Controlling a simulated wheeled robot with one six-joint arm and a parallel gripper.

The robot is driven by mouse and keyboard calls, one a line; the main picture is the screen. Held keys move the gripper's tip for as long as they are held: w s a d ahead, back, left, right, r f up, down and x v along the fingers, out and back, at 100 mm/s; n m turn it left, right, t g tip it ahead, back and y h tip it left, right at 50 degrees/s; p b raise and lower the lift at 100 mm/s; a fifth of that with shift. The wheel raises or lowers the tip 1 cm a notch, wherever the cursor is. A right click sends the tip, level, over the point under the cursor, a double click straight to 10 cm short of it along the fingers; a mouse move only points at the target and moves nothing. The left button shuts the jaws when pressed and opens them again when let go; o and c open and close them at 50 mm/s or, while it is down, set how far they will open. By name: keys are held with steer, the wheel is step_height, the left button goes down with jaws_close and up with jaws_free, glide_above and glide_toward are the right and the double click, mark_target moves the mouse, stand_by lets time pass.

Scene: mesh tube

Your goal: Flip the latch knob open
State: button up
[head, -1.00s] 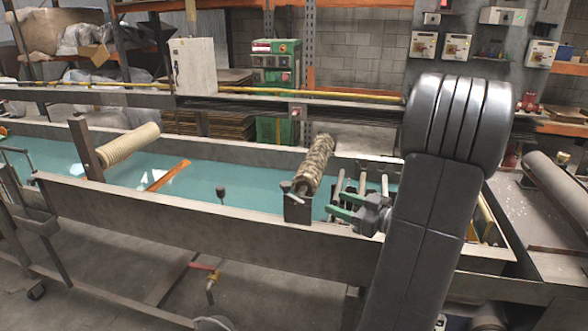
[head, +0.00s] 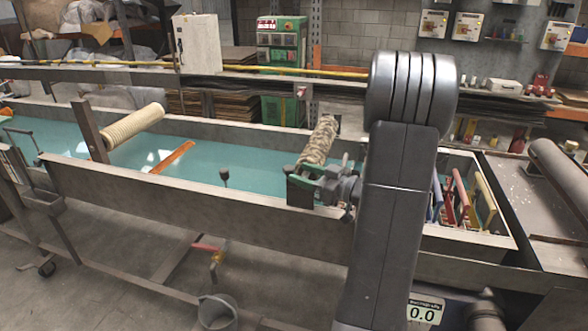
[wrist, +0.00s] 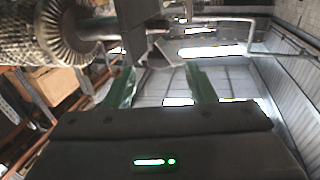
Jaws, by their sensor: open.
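A mottled roller (head: 321,140) lies over the tank, its near end at a dark bracket (head: 299,195) on the front wall. My gripper (head: 302,181) is at this end, with its green fingers apart and covering the latch area in the head view. In the wrist view, my gripper (wrist: 160,84) shows open and empty, with a gap between the green fingers. A grey metal piece (wrist: 165,52), which looks like the latch knob, shows just beyond the fingertips, near the gap. I cannot tell whether a finger touches it. The roller's ribbed end (wrist: 66,30) is at upper left.
The long tank (head: 130,185) of teal water runs across the view. Colored-handled frames (head: 463,198) sit at the tank's right end.

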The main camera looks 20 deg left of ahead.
steer(key=shift+x, duration=1.8)
steer(key=c, duration=1)
